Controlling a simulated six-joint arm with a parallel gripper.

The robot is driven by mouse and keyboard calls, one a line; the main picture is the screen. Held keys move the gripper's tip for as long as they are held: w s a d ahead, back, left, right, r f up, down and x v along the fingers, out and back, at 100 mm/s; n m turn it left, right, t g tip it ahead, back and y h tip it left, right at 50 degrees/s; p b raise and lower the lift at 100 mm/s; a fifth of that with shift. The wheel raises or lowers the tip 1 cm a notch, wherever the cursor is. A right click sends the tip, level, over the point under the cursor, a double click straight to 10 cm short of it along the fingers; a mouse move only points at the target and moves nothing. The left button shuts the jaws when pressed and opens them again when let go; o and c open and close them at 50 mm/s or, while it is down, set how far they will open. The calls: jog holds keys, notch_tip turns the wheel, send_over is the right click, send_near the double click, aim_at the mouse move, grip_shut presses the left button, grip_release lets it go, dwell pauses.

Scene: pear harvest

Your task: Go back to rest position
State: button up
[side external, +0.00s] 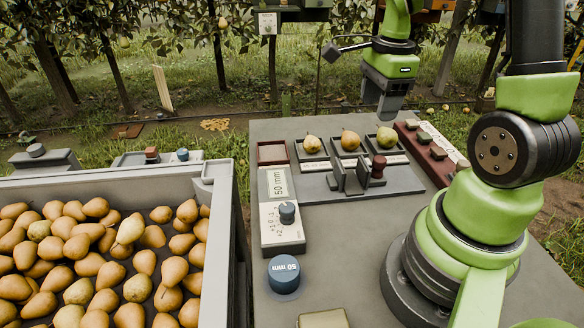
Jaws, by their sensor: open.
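Three pears sit in separate dark trays on the table: a left pear (312,144), a middle pear (350,140) and a right, greener pear (387,138). My gripper is above and behind the right pear, apart from it.
A grey crate (226,205) full of pears stands at the left. A grey fixture with upright plates (350,180) and a red knob (378,166) stands before the trays. A dark red rack (432,158) lies right.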

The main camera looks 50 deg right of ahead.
jog(key=s+a+r+n+t+y, duration=0.1)
jog(key=s+a+r+n+t, duration=0.2)
jog(key=a+r+n, duration=0.3)
jog(key=s+a+r+n+t+y, duration=0.1)
jog(key=s+a+r+n+t, duration=0.2)
jog(key=a+r+n, duration=0.3)
jog(key=a+n, duration=0.5)
jog(key=n, duration=0.4)
jog(key=shift+s+a+r+n+t, duration=0.15)
jog(key=shift+a+r+n+t, duration=0.15)
jog(key=shift+r, duration=0.05)
